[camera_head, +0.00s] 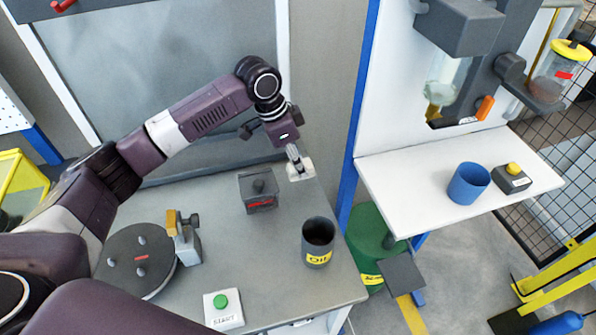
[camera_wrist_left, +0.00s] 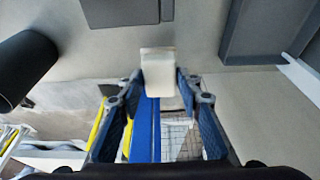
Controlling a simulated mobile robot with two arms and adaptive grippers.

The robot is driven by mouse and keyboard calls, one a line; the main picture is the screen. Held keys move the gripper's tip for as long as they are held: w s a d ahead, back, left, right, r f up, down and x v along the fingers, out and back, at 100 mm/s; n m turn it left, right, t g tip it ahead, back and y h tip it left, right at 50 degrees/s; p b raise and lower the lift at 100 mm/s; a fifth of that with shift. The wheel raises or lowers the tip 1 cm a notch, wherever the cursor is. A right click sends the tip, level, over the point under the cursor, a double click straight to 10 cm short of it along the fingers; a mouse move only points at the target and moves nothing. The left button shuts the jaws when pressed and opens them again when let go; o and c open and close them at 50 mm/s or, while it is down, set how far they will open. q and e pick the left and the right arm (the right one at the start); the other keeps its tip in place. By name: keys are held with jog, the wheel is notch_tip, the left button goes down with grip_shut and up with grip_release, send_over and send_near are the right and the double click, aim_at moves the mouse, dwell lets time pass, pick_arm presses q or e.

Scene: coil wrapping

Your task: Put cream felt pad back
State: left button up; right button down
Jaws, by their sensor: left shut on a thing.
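The cream felt pad (camera_head: 304,172) is a small pale block near the back right corner of the grey table (camera_head: 230,292). My left gripper (camera_head: 296,160) points down and is shut on it. In the left wrist view the pad (camera_wrist_left: 158,72) sits between the two blue-padded fingers of the left gripper (camera_wrist_left: 160,82). I cannot tell whether its underside touches the table. My right gripper is not in view.
A dark grey box (camera_head: 259,203) stands left of the pad, and a black oil cup (camera_head: 318,232) stands in front. A turntable (camera_head: 130,262) and START button (camera_head: 222,302) are nearer. A white shelf (camera_head: 420,178) with a blue cup (camera_head: 468,184) is at right.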

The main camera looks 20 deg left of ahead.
pick_arm(q)
notch_tip(320, 180, down, 4)
jog(key=shift+f+p, duration=0.1)
jog(key=shift+p, duration=0.2)
jog(key=shift+f, duration=0.2)
jog(key=shift+f, duration=0.15)
jog(key=o, duration=1)
